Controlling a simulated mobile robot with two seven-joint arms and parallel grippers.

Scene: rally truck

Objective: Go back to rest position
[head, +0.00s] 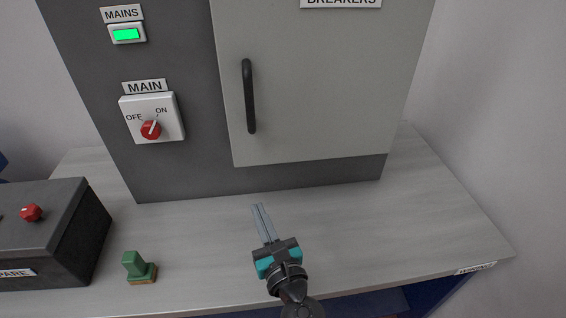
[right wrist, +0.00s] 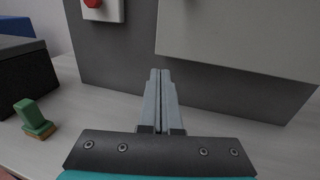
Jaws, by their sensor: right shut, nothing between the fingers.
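My right gripper (head: 262,222) is over the front middle of the grey bench, in front of the cabinet. Its fingers are together with nothing between them, and they also show closed in the right wrist view (right wrist: 160,100). The fingers point toward the cabinet's lower front and appear apart from it. My left gripper is in neither view.
The grey cabinet (head: 300,110) has a closed breaker door with a black handle (head: 249,96). The main switch (head: 151,118) points to ON, and the mains lamp (head: 126,34) glows green. A green stamp-like block (head: 137,266) and black box (head: 50,235) stand left. The bench's right side is clear.

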